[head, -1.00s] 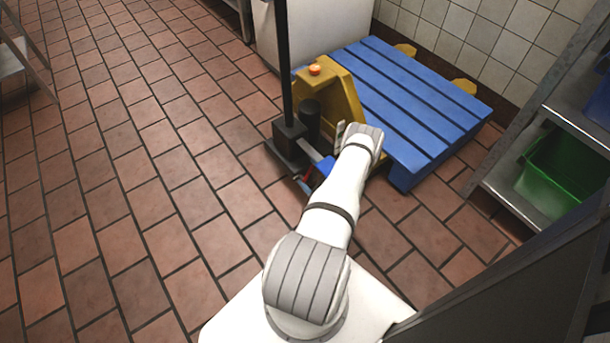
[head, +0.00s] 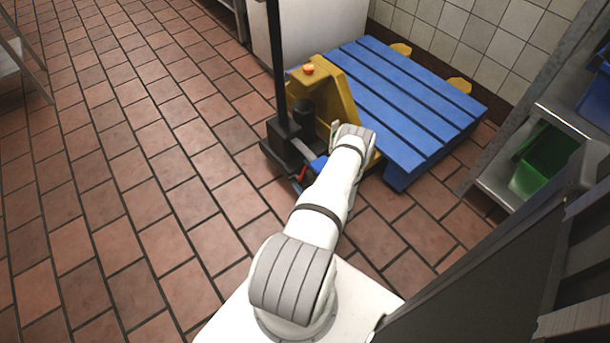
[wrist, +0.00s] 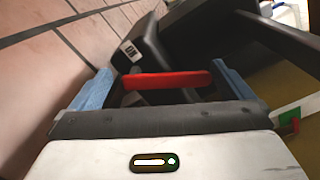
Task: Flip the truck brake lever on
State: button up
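The yellow pallet truck (head: 337,88) stands ahead of me with its black post and base at the left. A red lever (wrist: 166,80) lies across the wrist view, beside a black housing (wrist: 155,52) with a white "ON" label (wrist: 131,51). A small red part also shows by my gripper in the head view. My gripper (wrist: 165,84) has two blue fingers set wide apart, with the lever between them. The lever's right end is close to the right finger; I cannot tell if they touch. My arm hides part of the truck in the head view.
A blue pallet (head: 400,105) lies on the truck's forks, near a tiled wall. A shelf (head: 490,180) with a green bin (head: 540,160) stands at the right. A dark panel is close at lower right. The tiled floor at the left is clear.

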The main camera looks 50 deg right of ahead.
jog(key=p+v, duration=0.2)
jog(key=v, duration=0.5)
jog(key=shift+s, duration=0.4)
jog(key=shift+a, duration=0.1)
